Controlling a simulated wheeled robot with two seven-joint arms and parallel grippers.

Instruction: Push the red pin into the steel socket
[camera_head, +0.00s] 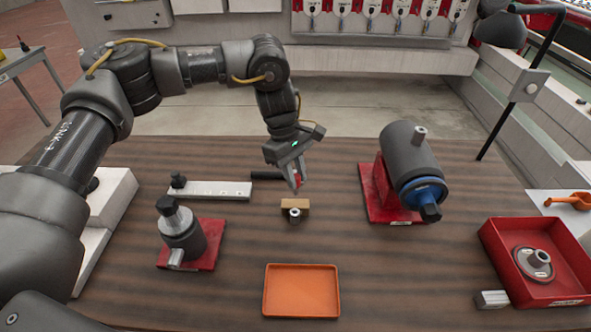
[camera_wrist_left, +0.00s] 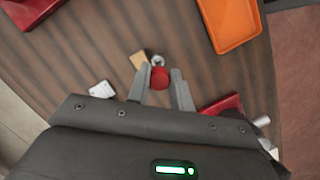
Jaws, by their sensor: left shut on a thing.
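My left gripper (camera_head: 296,183) is shut on the red pin (camera_head: 299,181), holding it above the table near its middle. In the left wrist view the round red end of the pin (camera_wrist_left: 159,78) sits between the two fingers of the left gripper (camera_wrist_left: 160,84). The steel socket (camera_head: 295,215) stands on the table by a small tan wooden block (camera_head: 296,203), a little below the gripper in the head view. The socket (camera_wrist_left: 158,60) shows just beyond the pin in the left wrist view. The pin appears apart from the socket. My right gripper is not in view.
An orange tray (camera_head: 301,291) lies at the front. A grey cylinder device (camera_head: 410,155) on a red base stands right, a smaller one (camera_head: 181,232) left. A red bin (camera_head: 505,262) is at far right. A flat metal bar (camera_head: 212,190) lies behind left.

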